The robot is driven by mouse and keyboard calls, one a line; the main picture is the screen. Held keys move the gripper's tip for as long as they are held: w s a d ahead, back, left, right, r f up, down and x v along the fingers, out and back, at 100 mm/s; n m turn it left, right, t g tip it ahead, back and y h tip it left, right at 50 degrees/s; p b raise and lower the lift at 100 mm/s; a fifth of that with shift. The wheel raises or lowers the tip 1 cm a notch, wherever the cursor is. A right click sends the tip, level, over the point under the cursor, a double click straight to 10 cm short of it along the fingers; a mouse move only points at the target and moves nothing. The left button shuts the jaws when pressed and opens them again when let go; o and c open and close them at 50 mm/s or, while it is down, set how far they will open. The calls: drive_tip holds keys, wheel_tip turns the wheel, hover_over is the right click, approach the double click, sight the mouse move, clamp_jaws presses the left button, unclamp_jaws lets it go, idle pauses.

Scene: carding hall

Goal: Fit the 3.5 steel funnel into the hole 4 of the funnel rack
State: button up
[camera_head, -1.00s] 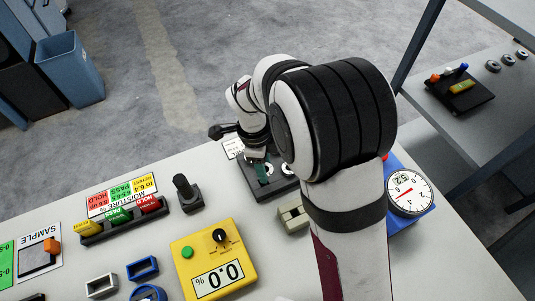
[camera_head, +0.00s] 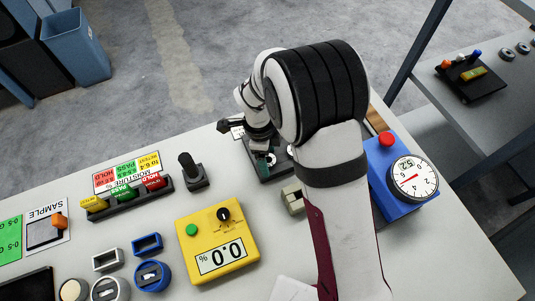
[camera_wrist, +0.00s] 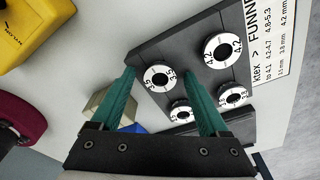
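The dark funnel rack (camera_wrist: 195,72) fills the middle of the wrist view. The 3.5 funnel (camera_wrist: 158,76), a white-rimmed disc with a steel centre, sits at one corner of the rack and appears seated flat. My gripper (camera_wrist: 157,72) has one teal fingertip on either side of it, with a slim gap, so it looks open around the funnel. A 4.2 funnel (camera_wrist: 222,50) and two more white discs (camera_wrist: 232,95) sit in the other places; one is partly behind a finger. In the head view my gripper (camera_head: 265,160) is over the rack (camera_head: 283,168), partly hidden by my arm.
A yellow meter (camera_head: 218,243), a black joystick (camera_head: 192,171) and a beige block (camera_head: 293,199) stand near the rack. A blue dial gauge (camera_head: 385,165) is right of my arm. Coloured tags (camera_head: 124,193) and small blue and white holders (camera_head: 147,244) lie left. A side shelf is at right.

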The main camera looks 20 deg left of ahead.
drive_tip(key=shift+r, duration=0.15)
wheel_tip(320, 180, up, 12)
drive_tip(key=a+r, duration=0.1)
drive_tip(key=s+d+r+n+y, duration=0.1)
drive_tip(key=s+d+r+n, duration=0.2)
drive_tip(key=d, duration=0.5)
drive_tip(key=s+d+r+n+y, duration=0.1)
drive_tip(key=s+d+r+n, duration=0.2)
drive_tip(key=d, duration=0.5)
drive_tip(key=s+d+f+n+y, duration=0.1)
drive_tip(key=s+d+n, duration=0.3)
drive_tip(key=s, duration=0.8)
drive_tip(key=shift+s+d, duration=0.3)
drive_tip(key=shift+d, duration=0.45)
